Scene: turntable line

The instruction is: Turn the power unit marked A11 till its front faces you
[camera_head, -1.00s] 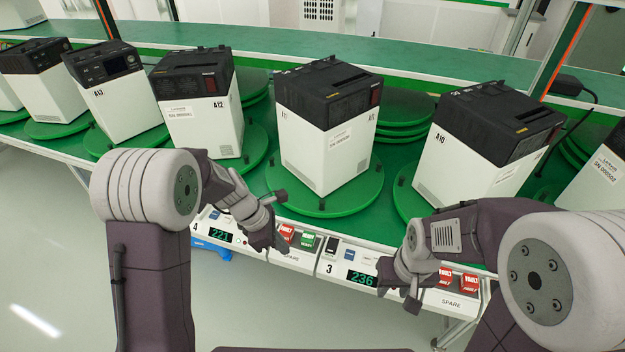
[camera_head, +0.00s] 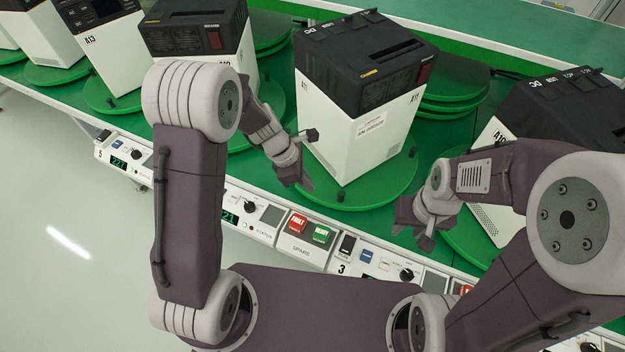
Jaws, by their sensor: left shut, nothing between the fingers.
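The power unit A11 (camera_head: 345,130) is a white box with a black top. It stands upright on a round green turntable (camera_head: 375,192), one corner towards me. Its left side is mostly plain white, with a marking near the top. Its right side carries a mark, a serial label, a small vent and a red part on the black top. My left gripper (camera_head: 304,181) is shut and empty, just left of the unit's lower near corner, over the turntable's edge; I cannot tell if it touches. My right gripper (camera_head: 412,226) hangs right of the turntable, apart from the unit; its jaw opening is unclear.
Unit A12 (camera_head: 200,40) stands to the left and unit A10 (camera_head: 560,110) to the right, partly behind my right arm. Control panels with red FAULT (camera_head: 298,224) and green READY (camera_head: 321,233) buttons run along the front edge. Stacked green discs (camera_head: 450,90) lie behind A11.

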